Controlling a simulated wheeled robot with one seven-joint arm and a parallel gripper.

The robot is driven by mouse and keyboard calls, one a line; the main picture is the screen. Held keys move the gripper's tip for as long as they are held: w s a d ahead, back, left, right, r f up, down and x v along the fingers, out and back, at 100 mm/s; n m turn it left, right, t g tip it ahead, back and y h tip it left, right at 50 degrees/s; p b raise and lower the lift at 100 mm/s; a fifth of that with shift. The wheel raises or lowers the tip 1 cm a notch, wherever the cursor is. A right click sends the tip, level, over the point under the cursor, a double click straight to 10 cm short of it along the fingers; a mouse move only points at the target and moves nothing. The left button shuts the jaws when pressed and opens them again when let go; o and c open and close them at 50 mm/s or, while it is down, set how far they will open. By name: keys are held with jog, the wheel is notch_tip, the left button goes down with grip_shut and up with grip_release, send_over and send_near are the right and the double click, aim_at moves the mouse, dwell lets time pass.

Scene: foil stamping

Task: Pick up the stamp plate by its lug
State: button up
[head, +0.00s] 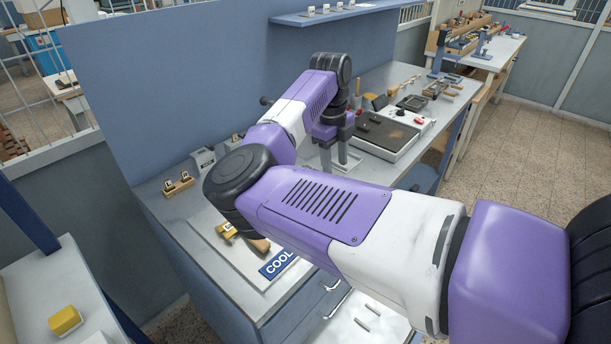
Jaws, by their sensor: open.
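My gripper (336,163) points down over the bench, just left of the hot plate (378,150). Its two grey fingers are apart, with nothing visible between them. The hot plate is a pale box with a dark top. A small dark piece (364,124) lies near the top's left edge, partly behind my gripper, and a brownish patch shows further right. I cannot tell for sure which thing is the stamp plate, and no lug can be made out.
A pale board (222,245) marked COOL lies at the front left of the bench (160,207), partly behind my arm, with a brass, wooden-handled tool (227,230) on it. Small blocks (178,184) stand behind it. A blue panel (170,80) rises behind.

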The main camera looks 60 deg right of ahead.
jog(key=w, duration=0.1)
jog(key=w+a+r+t, duration=0.1)
jog(key=shift+w+y, duration=0.3)
jog(key=shift+n, duration=0.3)
jog(key=shift+w+f+p, duration=0.15)
jog(key=shift+f+p, duration=0.35)
jog(key=shift+f, duration=1.45)
jog(key=shift+w+f+p, duration=0.1)
jog(key=shift+f+p, duration=0.35)
jog(key=shift+f, duration=1.45)
grip_shut()
jog(key=shift+r, duration=0.1)
